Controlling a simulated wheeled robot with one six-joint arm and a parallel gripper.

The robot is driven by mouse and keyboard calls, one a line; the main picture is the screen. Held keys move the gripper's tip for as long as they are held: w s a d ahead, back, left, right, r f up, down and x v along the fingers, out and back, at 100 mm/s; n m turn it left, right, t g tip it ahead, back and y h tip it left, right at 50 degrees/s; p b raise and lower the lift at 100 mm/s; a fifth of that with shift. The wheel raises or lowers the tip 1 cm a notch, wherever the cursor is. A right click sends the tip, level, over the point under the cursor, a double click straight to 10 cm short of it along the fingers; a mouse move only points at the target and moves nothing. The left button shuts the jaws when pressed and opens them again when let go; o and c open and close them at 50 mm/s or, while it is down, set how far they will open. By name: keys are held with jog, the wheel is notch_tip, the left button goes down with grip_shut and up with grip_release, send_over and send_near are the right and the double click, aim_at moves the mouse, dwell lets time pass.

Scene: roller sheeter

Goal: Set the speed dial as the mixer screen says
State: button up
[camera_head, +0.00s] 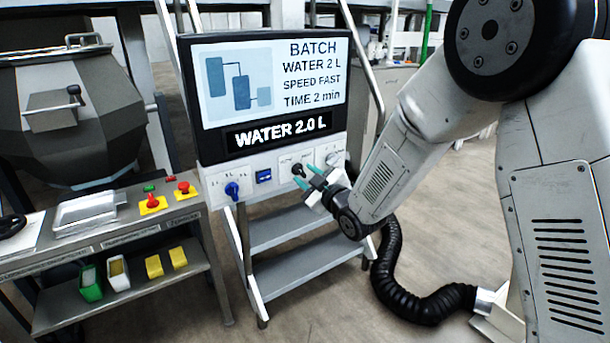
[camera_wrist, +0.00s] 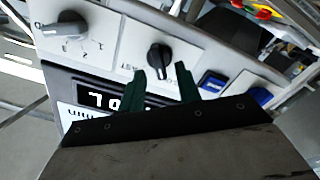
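The mixer screen (camera_head: 315,75) reads "BATCH, WATER 2 L, SPEED FAST, TIME 2 min", with "WATER 2.0 L" on the strip below. The black speed dial (camera_head: 298,170) sits under the screen, between SLOW and FAST labels. In the wrist view, which is turned over, the speed dial (camera_wrist: 159,58) stands just beyond the fingertips, roughly between them. My gripper (camera_head: 305,176) is open and empty, with two teal fingers pointing at the panel. It also shows in the wrist view (camera_wrist: 162,72).
A blue dial (camera_head: 232,189) and a blue button (camera_head: 263,176) sit left of the speed dial. Another dial (camera_head: 332,158) sits on its right, close to my arm. Metal steps (camera_head: 285,228) stand below the panel. A control bench (camera_head: 105,235) stands at left.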

jog(key=shift+w+a, duration=0.4)
jog(key=shift+w, duration=0.15)
grip_shut()
jog(key=shift+m, duration=0.3)
jog(key=m, duration=0.6)
jog(key=shift+w+d, duration=0.1)
jog(key=shift+d, duration=0.05)
jog(key=m, duration=0.7)
jog(key=shift+w+d, duration=0.1)
jog(key=shift+d, duration=0.05)
jog(key=shift+m, duration=0.3)
